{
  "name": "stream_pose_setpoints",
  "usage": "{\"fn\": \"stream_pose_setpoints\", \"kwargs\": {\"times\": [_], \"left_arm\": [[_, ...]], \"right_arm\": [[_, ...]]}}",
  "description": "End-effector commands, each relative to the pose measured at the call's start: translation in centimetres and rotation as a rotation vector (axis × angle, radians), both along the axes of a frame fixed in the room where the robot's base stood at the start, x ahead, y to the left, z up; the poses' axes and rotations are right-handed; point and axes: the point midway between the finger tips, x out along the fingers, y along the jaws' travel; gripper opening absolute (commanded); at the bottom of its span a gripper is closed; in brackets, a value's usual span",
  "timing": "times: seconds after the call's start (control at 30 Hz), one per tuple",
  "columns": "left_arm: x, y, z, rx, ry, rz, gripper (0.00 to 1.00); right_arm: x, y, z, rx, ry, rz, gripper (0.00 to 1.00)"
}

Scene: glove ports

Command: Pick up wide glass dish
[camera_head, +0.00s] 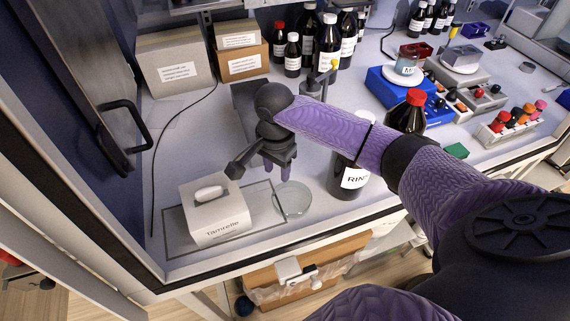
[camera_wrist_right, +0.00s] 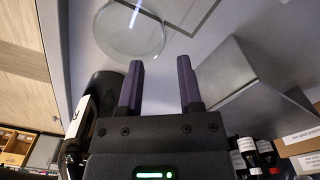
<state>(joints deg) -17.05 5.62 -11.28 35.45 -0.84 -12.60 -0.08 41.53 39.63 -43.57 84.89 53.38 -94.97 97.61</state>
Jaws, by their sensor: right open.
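The wide glass dish (camera_head: 292,199) is a clear, shallow round dish lying on the bench, to the right of a white box. It also shows in the right wrist view (camera_wrist_right: 130,32), at the top left, beyond the fingertips. My right gripper (camera_head: 278,176) is just behind the dish in the head view, pointing down, open and empty. In the right wrist view its two purple-dark fingers (camera_wrist_right: 160,64) are apart with nothing between them, and the dish appears apart from them. My left gripper is not in view.
The white Tamrelle box (camera_head: 214,212) stands left of the dish inside a dark outline. A dark bottle labelled RIN (camera_head: 346,181) stands close on its right. A grey block (camera_head: 243,98) stands behind my gripper. The bench's front edge (camera_head: 300,236) is near the dish.

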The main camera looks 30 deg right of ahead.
Motion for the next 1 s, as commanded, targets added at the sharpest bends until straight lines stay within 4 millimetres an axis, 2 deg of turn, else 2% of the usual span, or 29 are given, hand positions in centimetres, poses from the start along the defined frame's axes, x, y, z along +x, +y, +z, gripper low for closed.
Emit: {"fn": "stream_pose_setpoints", "kwargs": {"times": [0.1,0.3,0.4,0.6,0.8,0.83,1.0], "left_arm": [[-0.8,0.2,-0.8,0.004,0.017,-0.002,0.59],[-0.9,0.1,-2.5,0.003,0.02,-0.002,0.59],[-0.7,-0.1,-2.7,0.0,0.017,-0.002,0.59],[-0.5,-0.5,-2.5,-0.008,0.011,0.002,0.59],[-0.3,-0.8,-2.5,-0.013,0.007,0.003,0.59],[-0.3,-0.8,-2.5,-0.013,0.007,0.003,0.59],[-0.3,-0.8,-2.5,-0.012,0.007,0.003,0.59]], "right_arm": [[0.1,0.1,-2.0,0.001,0.001,0.002,0.46],[0.6,0.2,-6.1,0.0,0.001,0.003,0.46],[0.6,0.2,-6.9,-0.001,-0.001,0.005,0.46],[0.6,0.2,-6.8,0.0,-0.002,0.006,0.46],[0.6,0.2,-6.7,0.0,-0.002,0.006,0.03],[0.6,0.2,-6.7,0.0,-0.002,0.006,0.0],[0.6,0.2,-6.7,0.0,-0.002,0.006,0.0]]}}
